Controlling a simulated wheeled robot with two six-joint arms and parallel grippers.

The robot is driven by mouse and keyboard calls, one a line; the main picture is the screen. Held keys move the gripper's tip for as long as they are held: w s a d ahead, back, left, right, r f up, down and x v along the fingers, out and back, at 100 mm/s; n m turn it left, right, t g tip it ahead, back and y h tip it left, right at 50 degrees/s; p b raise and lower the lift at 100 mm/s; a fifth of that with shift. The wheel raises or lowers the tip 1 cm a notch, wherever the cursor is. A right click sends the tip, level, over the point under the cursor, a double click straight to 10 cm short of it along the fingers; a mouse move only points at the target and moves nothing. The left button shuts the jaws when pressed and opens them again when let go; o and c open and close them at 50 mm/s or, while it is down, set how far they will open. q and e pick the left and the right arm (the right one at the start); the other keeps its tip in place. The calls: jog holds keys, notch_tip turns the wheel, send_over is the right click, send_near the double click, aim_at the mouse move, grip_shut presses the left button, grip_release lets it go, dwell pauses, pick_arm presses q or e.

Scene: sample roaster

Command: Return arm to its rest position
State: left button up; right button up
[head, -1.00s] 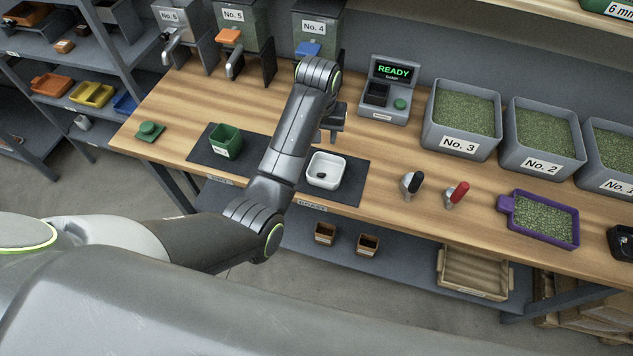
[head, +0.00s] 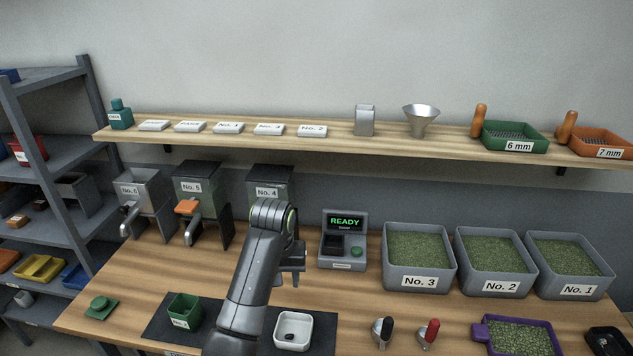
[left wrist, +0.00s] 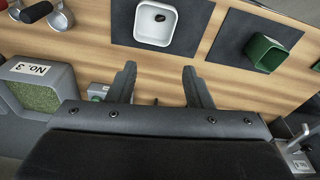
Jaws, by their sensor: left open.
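My left arm rises from the bottom of the head view over the wooden bench (head: 140,275). My left gripper (head: 293,278) hangs over the bench behind the white tray (head: 306,318), partly hidden by the wrist. In the left wrist view the left gripper (left wrist: 158,85) is open, with nothing between its fingers, and bare wood shows between them. The white tray (left wrist: 140,30) lies on a dark mat beyond the fingers, with a small dark object in it. My right gripper is in neither view.
The sample roaster (head: 343,250) reads READY behind the gripper. The No. 4 hopper (head: 268,180) stands close behind the wrist. A green container (head: 180,305) sits left of the arm. Bean bins (head: 420,280) stand at right. A shelf (head: 350,145) runs above.

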pick_arm(q)
jog(key=s+a+f+n, duration=0.1)
jog(key=s+a+f, duration=1.2)
jog(key=s, duration=0.2)
jog(key=s+a+r+t+y, duration=0.1)
jog(key=s+a, duration=0.3)
jog(key=s, duration=0.7)
jog(key=s+a+r+t+y, duration=0.1)
jog(key=s+a, duration=0.2)
jog(key=s, duration=0.7)
notch_tip(320, 180, down, 33)
jog(key=s+a+g+b, duration=0.1)
jog(key=a+b, duration=0.1)
jog(key=b, duration=0.6)
jog(key=s+d+f+b, duration=0.1)
jog(key=s+f+b, duration=0.2)
jog(key=s+f, duration=0.4)
jog(key=s+f+g+h+b, duration=0.1)
jog(key=s+f+b, duration=0.2)
jog(key=s+f, duration=0.5)
notch_tip(320, 180, down, 7)
jog(key=shift+d+r+m+g, duration=0.2)
jog(key=shift+d+m+g, duration=0.1)
jog(key=shift+d+m, duration=0.1)
